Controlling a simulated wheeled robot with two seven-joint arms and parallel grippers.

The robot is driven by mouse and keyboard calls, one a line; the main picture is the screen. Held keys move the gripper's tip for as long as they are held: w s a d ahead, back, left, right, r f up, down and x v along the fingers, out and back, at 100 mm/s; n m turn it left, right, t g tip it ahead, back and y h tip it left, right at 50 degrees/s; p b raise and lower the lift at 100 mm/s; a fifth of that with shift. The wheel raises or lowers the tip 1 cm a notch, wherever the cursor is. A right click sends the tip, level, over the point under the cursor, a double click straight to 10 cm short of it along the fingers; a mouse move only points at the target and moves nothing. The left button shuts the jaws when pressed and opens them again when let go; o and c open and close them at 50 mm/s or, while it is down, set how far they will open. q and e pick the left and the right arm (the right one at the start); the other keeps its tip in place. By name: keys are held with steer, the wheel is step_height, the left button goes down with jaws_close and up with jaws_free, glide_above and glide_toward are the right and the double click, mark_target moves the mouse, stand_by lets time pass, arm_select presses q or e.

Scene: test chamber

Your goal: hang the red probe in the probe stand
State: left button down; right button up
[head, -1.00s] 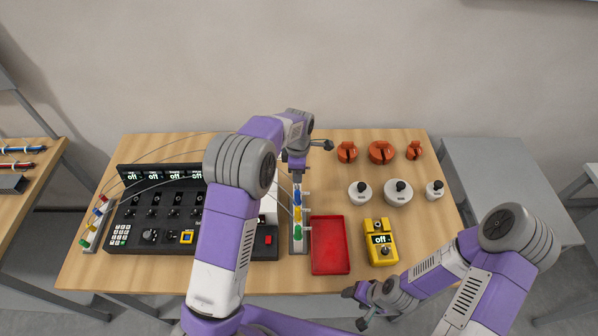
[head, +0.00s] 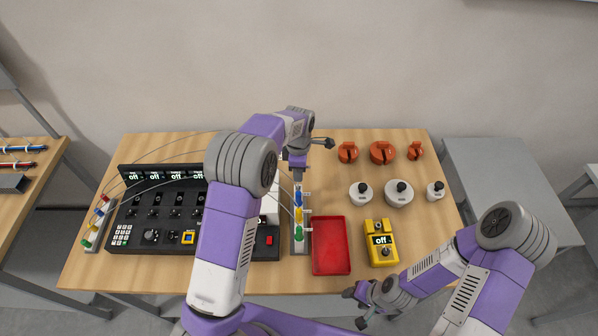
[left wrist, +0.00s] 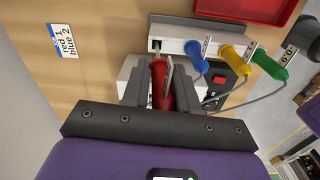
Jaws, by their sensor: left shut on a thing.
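My left gripper (head: 298,174) is over the far end of the probe stand (head: 300,248). In the left wrist view its fingers (left wrist: 160,84) are shut on the red probe (left wrist: 160,88). The probe's far end is close to the empty slot end of the stand (left wrist: 178,28); I cannot tell whether it touches. Blue (left wrist: 196,56), yellow (left wrist: 235,57) and green (left wrist: 270,64) probes hang in a row in the stand. In the head view the red probe is hidden. My right gripper (head: 358,306) is by the table's front edge, its jaws unclear.
An empty red tray (head: 331,272) lies right of the stand. White knobbed weights (head: 399,195) and orange pieces (head: 382,152) are at the back right. A black console (head: 150,215) fills the left. Thin cables run to the probes.

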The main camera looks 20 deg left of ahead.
arm_select(q)
steer(key=shift+w+r+p, duration=0.3)
steer(key=shift+r+p, duration=0.2)
steer(key=shift+r, duration=0.1)
steer(key=shift+a, duration=0.1)
stand_by(0.3)
steer(key=shift+n+g+p, duration=0.3)
steer(key=shift+p, duration=0.5)
stand_by(0.8)
steer(key=shift+f+b, duration=1.05)
steer(key=shift+f, duration=0.7)
steer(key=shift+s+d+f+b, duration=0.2)
steer(key=shift+s+f+b, duration=0.1)
steer(key=shift+f+b, duration=0.4)
steer(key=shift+s+f, duration=0.15)
steer(key=shift+f, duration=0.2)
steer(key=c, duration=0.8)
jaws_free()
steer(key=shift+d, duration=0.1)
